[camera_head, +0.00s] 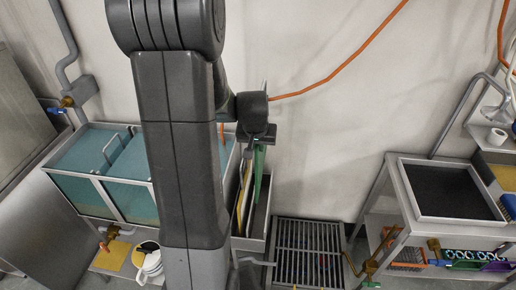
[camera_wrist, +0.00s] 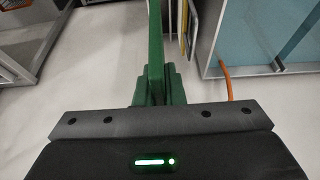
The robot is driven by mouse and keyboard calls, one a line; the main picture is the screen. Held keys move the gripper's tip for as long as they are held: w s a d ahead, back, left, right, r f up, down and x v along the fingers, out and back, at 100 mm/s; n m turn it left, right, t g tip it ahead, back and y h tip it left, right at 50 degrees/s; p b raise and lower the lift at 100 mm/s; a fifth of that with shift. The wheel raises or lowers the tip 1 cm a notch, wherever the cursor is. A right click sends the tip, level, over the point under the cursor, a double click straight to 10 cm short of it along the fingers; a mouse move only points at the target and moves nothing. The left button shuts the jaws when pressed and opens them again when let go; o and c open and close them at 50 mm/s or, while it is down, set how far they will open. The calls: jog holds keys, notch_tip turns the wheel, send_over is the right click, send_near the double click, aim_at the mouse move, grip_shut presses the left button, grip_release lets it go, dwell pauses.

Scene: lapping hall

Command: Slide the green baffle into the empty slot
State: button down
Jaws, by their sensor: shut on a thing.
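My gripper (camera_head: 259,137) is shut on the green baffle (camera_head: 260,168), which hangs down from it, narrow edge towards the head camera. In the wrist view the green baffle (camera_wrist: 155,55) runs away from the middle of my gripper (camera_wrist: 155,102), with stepped green parts at its near end. Below and beside it in the head view is a narrow grey open-topped holder (camera_head: 259,222) with a yellow plate (camera_head: 244,190) upright at its left. The baffle's lower end is by the holder's opening; I cannot tell whether it is inside. I cannot make out the empty slot.
A tank with blue-green liquid (camera_head: 125,190) adjoins the holder on the left. A floor grate (camera_head: 312,250) lies to its right. A steel table with a black tray (camera_head: 448,190) stands further right. An orange hose (camera_head: 340,68) crosses the wall behind.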

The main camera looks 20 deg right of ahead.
jog(key=shift+r, duration=3.7)
jog(key=shift+w, duration=0.1)
